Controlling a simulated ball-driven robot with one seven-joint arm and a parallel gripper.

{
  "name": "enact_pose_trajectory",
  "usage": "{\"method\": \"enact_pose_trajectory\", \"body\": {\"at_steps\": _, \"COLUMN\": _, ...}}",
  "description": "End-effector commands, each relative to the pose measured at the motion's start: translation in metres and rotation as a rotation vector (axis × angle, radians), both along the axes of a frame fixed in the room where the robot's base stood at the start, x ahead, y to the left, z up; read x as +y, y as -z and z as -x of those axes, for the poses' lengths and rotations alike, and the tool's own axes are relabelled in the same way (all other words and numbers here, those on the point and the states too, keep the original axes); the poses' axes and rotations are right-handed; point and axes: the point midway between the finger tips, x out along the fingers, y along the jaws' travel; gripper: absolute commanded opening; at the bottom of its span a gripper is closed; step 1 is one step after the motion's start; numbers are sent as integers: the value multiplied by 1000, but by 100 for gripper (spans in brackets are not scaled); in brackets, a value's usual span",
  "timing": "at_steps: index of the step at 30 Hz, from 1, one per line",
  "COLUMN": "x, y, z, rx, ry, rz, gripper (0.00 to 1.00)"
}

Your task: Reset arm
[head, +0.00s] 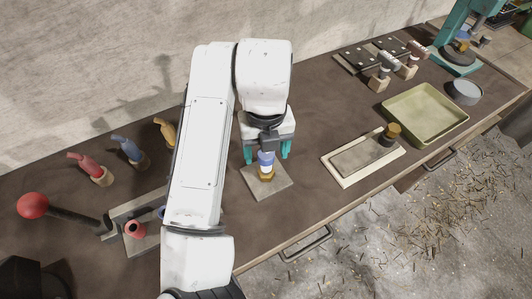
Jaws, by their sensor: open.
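My white arm reaches over the bench from the lower middle of the head view. My gripper (267,152) points down with its teal fingers apart. A small piece with a blue top, a white band and a brass-coloured base (266,167) stands on a square grey plate (268,187) below and between the fingers. I cannot tell whether the fingers touch it; a gap seems to show on each side.
Red (92,169), blue (131,152) and yellow (165,131) handled tools stand at left. A red-knobbed lever (33,206) is at lower left. At right are a framed board (345,167), an olive tray (425,113), a grey round dish (465,92) and a teal press (459,35).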

Motion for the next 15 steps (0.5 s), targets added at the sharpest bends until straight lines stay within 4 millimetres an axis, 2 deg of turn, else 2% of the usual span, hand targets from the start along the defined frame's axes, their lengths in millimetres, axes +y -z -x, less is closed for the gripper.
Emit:
{"method": "enact_pose_trajectory", "body": {"at_steps": 6, "x": 1, "y": -46, "z": -1, "rx": -2, "ry": 3, "rz": -6, "gripper": 69}}
{"method": "enact_pose_trajectory", "body": {"at_steps": 10, "x": 1, "y": -66, "z": 0, "rx": -1, "ry": 2, "rz": -6, "gripper": 69}}
{"method": "enact_pose_trajectory", "body": {"at_steps": 15, "x": 0, "y": -83, "z": 0, "rx": 0, "ry": 2, "rz": -2, "gripper": 69}}
